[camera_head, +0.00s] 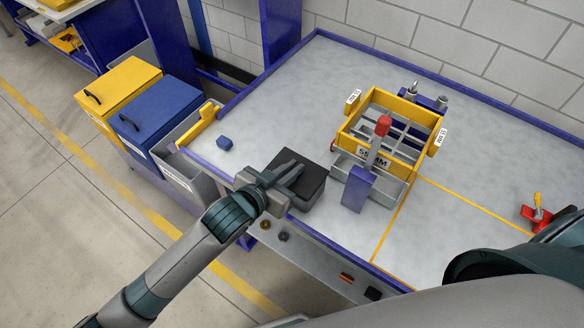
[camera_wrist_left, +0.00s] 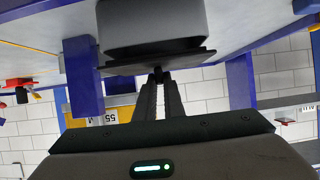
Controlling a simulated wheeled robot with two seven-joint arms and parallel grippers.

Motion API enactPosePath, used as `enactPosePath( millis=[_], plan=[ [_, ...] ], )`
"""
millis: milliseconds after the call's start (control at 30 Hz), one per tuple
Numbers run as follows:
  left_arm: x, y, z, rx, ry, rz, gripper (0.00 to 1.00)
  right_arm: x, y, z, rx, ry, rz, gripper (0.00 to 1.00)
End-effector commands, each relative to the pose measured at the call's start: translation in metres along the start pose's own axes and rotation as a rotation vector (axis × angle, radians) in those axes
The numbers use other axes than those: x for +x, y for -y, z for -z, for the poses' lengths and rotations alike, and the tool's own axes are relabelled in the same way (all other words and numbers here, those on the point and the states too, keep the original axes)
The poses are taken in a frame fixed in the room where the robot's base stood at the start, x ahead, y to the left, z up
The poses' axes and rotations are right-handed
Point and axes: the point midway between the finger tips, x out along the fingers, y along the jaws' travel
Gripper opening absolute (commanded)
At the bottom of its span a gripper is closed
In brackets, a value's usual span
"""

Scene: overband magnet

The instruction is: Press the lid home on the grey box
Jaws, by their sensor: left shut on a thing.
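The grey box (camera_head: 308,201) stands near the front edge of the table, with the dark flat lid (camera_head: 312,170) over its top. In the left wrist view, which is upside down, the box (camera_wrist_left: 152,15) is at the top and the lid (camera_wrist_left: 135,62) lies against it. I cannot tell whether the lid is fully seated. My left gripper (camera_head: 296,169) is over the lid; in the wrist view its fingers (camera_wrist_left: 160,76) are shut on a small black knob (camera_wrist_left: 158,70) on the lid. My right gripper is out of view.
A yellow-framed grid unit (camera_head: 385,96) with a red-topped lever (camera_head: 383,126) stands right of the box. A red clamp-like item (camera_head: 537,215) sits far right. The table's back left is clear.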

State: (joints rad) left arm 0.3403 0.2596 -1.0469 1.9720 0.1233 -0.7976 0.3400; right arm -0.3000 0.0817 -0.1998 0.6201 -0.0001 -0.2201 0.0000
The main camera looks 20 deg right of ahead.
Motion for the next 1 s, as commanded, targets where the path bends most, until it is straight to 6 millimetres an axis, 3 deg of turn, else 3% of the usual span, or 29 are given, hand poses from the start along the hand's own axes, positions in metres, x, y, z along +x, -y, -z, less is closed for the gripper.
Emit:
enactPosePath(
  millis=[800, 900, 1000],
  plan=[
    [0.007, 0.0, -0.015, -0.001, -0.001, 0.0, 0.0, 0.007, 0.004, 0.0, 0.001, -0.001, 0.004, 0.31],
    [0.007, 0.0, -0.015, 0.0, -0.001, 0.0, 0.28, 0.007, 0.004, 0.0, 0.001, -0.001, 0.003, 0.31],
    [0.007, 0.0, -0.015, 0.0, -0.001, 0.0, 0.31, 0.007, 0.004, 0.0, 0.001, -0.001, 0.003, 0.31]
  ],
)
